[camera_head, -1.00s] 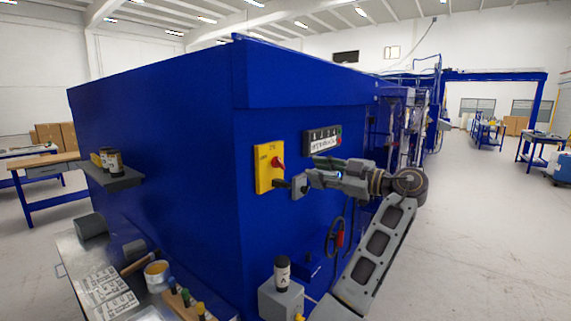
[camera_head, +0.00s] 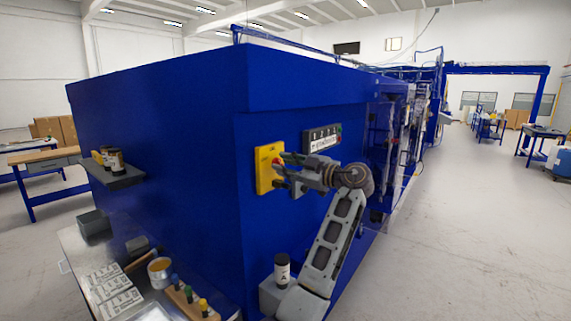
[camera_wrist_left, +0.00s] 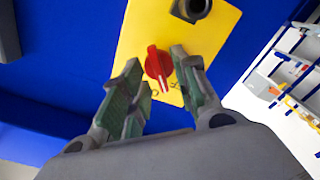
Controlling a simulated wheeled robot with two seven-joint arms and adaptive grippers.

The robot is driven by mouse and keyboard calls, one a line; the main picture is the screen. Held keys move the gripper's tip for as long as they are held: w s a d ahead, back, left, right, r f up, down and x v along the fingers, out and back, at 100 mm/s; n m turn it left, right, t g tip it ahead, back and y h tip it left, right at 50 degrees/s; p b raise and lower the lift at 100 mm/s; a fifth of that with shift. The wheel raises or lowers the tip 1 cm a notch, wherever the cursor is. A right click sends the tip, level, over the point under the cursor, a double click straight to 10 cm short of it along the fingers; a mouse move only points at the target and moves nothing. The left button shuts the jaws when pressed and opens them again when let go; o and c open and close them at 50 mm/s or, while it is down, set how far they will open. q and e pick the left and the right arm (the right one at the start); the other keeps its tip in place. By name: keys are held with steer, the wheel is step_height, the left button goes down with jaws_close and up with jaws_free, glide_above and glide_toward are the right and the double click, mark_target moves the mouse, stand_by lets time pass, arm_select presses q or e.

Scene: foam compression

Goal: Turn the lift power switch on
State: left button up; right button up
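The lift power switch is a red rotary knob (camera_wrist_left: 158,66) on a yellow plate (camera_head: 263,168) fixed to the blue machine wall. The plate also shows in the left wrist view (camera_wrist_left: 145,30), with a dark round fitting (camera_wrist_left: 192,8) near its edge. My left gripper (camera_head: 281,170) is at the knob, partly covering it in the head view. In the left wrist view its two green-padded fingers (camera_wrist_left: 157,60) are apart, one on each side of the knob, with visible gaps. I cannot tell how deep the knob sits between them. My right gripper is not in view.
A dark button panel (camera_head: 322,139) is on the wall just right of the yellow plate. A metal bench (camera_head: 75,247) with tools and a shelf (camera_head: 122,177) with cans are at the left.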

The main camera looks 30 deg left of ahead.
arm_select(q)
steer(key=shift+a, duration=0.1)
jaws_close()
stand_by(0.3)
steer(key=shift+f+m, duration=0.1)
steer(key=shift+m, duration=0.2)
steer(key=shift+m+b, duration=0.8)
steer(key=shift+m, duration=0.6)
steer(key=shift+w+m, duration=0.15)
steer(key=shift+m, duration=1.95)
